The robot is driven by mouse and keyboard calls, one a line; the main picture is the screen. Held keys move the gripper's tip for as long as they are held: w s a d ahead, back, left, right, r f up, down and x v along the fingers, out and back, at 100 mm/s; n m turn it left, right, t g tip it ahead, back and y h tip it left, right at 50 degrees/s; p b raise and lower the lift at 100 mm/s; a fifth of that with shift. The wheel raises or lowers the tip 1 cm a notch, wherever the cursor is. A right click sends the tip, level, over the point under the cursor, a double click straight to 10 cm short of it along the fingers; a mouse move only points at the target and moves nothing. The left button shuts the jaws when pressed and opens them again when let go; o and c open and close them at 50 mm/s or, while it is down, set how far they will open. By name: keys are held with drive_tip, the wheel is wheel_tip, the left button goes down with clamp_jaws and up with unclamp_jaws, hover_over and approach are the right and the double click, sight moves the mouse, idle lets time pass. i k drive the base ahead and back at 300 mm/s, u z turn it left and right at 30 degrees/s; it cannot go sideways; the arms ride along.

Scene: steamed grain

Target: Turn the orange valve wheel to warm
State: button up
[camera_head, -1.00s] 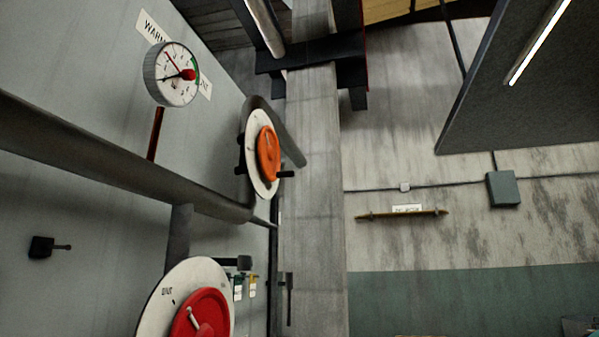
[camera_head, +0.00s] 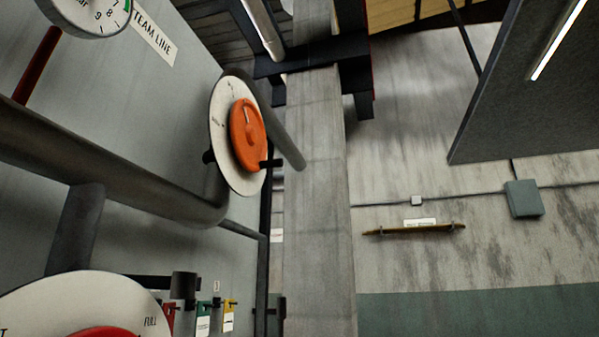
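The orange valve wheel (camera_head: 247,134) sits in front of a round white dial plate (camera_head: 222,124) on the grey pipework at the left. A pale mark shows near the top of the wheel. The lettering on the plate is too small to read. A dark stub sticks out to the right at the wheel's lower edge. My gripper is not in view.
A red wheel (camera_head: 105,332) with a white plate (camera_head: 85,297) is cut off at the lower left. A thick pipe (camera_head: 120,170) crosses the left side. A gauge (camera_head: 90,12) is at the top left. A concrete pillar (camera_head: 318,200) stands right of the orange wheel. Coloured tags (camera_head: 203,320) hang below.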

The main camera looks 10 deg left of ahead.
sight(247, 132)
drive_tip(key=u, duration=0.35)
drive_tip(key=i, duration=0.85)
drive_tip(key=u, duration=0.55)
